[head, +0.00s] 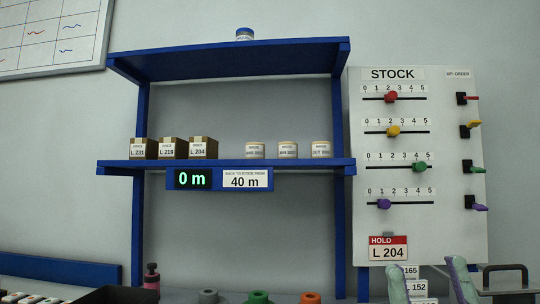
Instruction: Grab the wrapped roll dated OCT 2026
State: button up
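Three pale wrapped rolls stand in a row on the right part of the blue middle shelf in the head view: a left roll (255,150), a middle roll (288,150) and a right roll (321,149). Each has a small printed label. The right roll's label seems to start with OCT; its year is too small to read surely. The other two dates are not clearly legible. My gripper (426,264) shows at the bottom right, its two fingers pointing up and well apart. Nothing is held between them. It is below and right of the rolls, apart from them.
Three brown boxes (173,148) stand on the shelf's left part. A display (192,180) reads 0 m. The STOCK board (450,210) stands right of the shelf. Coloured rolls (258,297) line the bottom.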

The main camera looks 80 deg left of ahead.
aim_at(319, 150)
jog(key=u, duration=2.4)
